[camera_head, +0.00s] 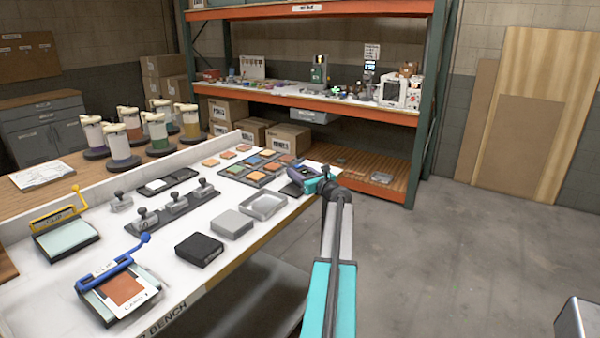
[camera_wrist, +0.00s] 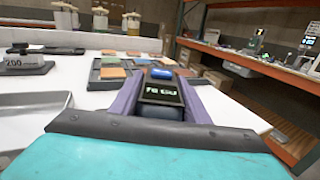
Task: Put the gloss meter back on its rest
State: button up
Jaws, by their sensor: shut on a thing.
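My gripper (camera_head: 304,180) is at the right edge of the white bench, beyond the grey trays. In the wrist view its two purple fingers (camera_wrist: 164,84) are closed on the sides of the gloss meter (camera_wrist: 161,93). The meter is a dark box with a blue button on top and a lit display facing the wrist camera. Its underside is hidden, so I cannot tell whether it touches the bench. In the head view my gripper mostly covers it. I cannot make out the meter's rest with certainty.
A dark rack of coloured tiles (camera_head: 256,179) lies left of my gripper. A shallow grey open tray (camera_head: 263,205), a grey block (camera_head: 232,224) and a black box (camera_head: 199,249) line the bench's front. Orange shelving (camera_head: 330,104) stands behind.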

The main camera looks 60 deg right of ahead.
dwell(0.3)
jog(key=o, duration=1.5)
jog(key=shift+s, duration=0.1)
jog(key=b+v, duration=0.1)
jog(key=v, duration=1.1)
